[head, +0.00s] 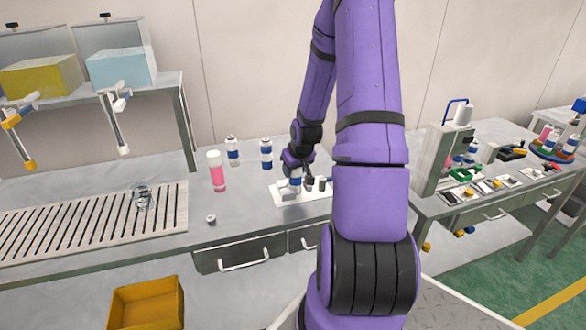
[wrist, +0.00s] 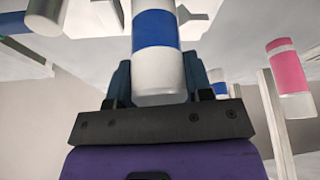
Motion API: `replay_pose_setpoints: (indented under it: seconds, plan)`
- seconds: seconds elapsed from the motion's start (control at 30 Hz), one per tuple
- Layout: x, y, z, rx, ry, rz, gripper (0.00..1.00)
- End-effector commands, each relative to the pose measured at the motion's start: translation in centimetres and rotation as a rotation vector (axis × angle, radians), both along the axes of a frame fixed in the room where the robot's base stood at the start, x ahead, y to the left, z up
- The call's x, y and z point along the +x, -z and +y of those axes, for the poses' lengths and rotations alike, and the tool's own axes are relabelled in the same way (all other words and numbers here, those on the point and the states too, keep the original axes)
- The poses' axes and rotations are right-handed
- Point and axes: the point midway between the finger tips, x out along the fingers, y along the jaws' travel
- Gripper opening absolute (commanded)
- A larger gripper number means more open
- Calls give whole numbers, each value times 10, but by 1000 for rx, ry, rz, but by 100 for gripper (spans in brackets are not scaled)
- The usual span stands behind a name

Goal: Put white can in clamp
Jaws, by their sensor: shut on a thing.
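My gripper (wrist: 160,92) is shut on a white can with a blue band (wrist: 154,30), which stands between its two dark fingers in the wrist view. In the head view my gripper (head: 296,168) is low over a white plate (head: 284,196) with small grey fittings on the table. The held can (head: 295,182) shows just below it, partly hidden by the gripper. I cannot tell whether the can touches the plate. The fittings may be the clamp, but my arm hides the plate's right part.
A pink and white can (head: 217,172) and two white cans with blue bands (head: 232,151) (head: 266,154) stand left of the plate. A small grey cap (head: 211,220) and a glass (head: 143,198) are further left. A machine (head: 445,155) stands on the right table.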

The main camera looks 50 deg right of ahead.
Motion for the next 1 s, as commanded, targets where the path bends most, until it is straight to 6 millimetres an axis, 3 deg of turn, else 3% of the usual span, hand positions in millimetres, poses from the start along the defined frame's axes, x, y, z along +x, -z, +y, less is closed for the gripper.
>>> replay_pose_setpoints:
  seconds: [0.03, 0.13, 0.53, 1.0]
  plan:
    - [0, 1, 0, 0, 0, 0, 49]
    - [0, 1, 0, 0, 0, 0, 72]
    - [0, -6, 0, -1, 0, -2, 72]
    - [-24, -66, 8, -1, 2, -3, 72]
